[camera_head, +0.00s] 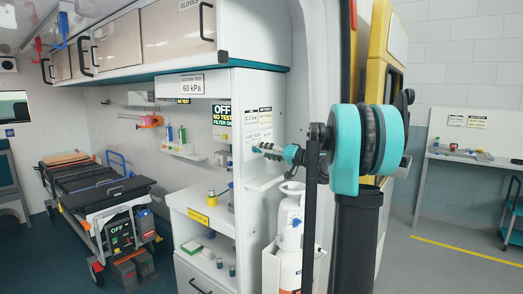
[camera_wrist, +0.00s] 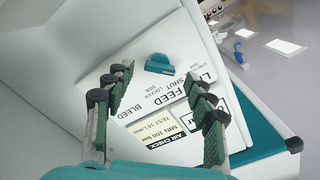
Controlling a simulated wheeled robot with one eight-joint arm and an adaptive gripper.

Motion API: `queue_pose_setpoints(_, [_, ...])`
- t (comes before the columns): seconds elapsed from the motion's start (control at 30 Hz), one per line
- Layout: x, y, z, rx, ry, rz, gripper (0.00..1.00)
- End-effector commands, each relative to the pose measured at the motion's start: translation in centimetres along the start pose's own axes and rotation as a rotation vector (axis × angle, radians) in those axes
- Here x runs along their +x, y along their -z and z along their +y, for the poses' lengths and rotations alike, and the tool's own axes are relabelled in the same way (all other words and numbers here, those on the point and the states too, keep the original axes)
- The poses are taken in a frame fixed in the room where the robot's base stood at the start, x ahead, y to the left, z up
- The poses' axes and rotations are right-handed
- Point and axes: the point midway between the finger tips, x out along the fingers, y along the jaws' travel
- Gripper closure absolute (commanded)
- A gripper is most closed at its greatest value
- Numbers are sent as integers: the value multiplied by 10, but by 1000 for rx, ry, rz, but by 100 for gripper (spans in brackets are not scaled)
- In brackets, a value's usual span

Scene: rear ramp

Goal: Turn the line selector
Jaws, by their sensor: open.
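The line selector is a teal knob (camera_wrist: 158,64) on a white panel (camera_wrist: 215,52) printed LINE FEED, SHUT and BLEED. In the wrist view the knob lies beyond and between my fingertips, with its flat edge towards me. My gripper (camera_wrist: 156,80) is open and empty, with its dark green fingers spread on either side. The knob looks clear of both fingers. In the head view my gripper (camera_head: 268,151) is in front of the white cabinet's right end.
In the head view a white cylinder (camera_head: 291,220) stands just below my gripper. A counter (camera_head: 203,208) is at left, a stretcher (camera_head: 95,190) farther left. Open floor (camera_head: 440,262) lies at right.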

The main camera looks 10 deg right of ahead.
Motion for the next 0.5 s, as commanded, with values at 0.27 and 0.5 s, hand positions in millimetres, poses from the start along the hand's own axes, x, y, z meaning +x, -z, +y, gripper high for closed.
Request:
queue_pose_setpoints(0.27, [23,0,0,0,0,0,45])
queue_pose_setpoints(0.5, [24,0,0,0,0,0,45])
